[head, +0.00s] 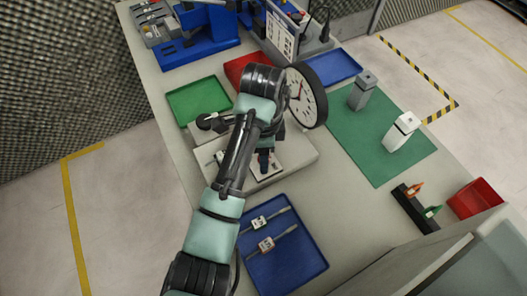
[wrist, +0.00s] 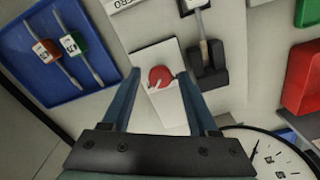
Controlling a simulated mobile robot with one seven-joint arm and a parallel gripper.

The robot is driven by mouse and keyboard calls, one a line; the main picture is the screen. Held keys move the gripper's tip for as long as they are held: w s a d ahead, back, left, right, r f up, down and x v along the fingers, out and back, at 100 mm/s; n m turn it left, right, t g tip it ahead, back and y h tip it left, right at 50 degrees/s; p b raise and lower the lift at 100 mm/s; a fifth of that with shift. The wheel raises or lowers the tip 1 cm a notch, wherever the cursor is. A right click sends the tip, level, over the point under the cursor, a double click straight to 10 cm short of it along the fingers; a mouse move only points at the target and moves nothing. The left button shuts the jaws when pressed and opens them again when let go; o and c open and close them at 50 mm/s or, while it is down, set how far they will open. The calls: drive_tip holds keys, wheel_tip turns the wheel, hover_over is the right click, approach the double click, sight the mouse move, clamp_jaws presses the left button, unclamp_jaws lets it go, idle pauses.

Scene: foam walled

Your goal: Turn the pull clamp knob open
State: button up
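A round red knob (wrist: 161,77) with a white pointer sits on a white plate (wrist: 168,112) in the wrist view. I take it as the clamp knob; I see no label naming it. The pointer slants toward the lower left. My gripper (wrist: 159,72) is open, with one finger on each side of the knob. I cannot tell whether either finger touches it. In the head view my gripper (head: 264,164) points down over the pale raised fixture (head: 294,163), and the knob is hidden there.
A black bracket with a metal shaft (wrist: 208,62) stands close right of the knob in the wrist view. A clock (head: 306,96) stands behind my gripper. A blue tray (head: 292,268) with two tagged tools lies in front. A green mat (head: 370,145) with two pale blocks lies right.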

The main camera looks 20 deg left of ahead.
clamp_jaws()
drive_tip(key=shift+r+n+p, duration=0.1)
drive_tip(key=shift+n+p, duration=0.2)
drive_tip(key=shift+p, duration=0.15)
drive_tip(key=n+p, duration=0.2)
drive_tip(key=p, duration=0.1)
drive_tip(key=shift+d+r+n, duration=0.1)
drive_tip(key=shift+r+n, duration=0.05)
drive_tip(key=shift+n, duration=0.25)
drive_tip(key=n+p, duration=0.4)
drive_tip(key=n, duration=0.1)
drive_tip(key=n+p, duration=0.2)
drive_tip(key=n, duration=0.3)
drive_tip(key=shift+f+n+p, duration=0.2)
drive_tip(key=shift+n+p, duration=0.75)
drive_tip(key=shift+n, duration=1.35)
drive_tip(key=shift+w, duration=0.1)
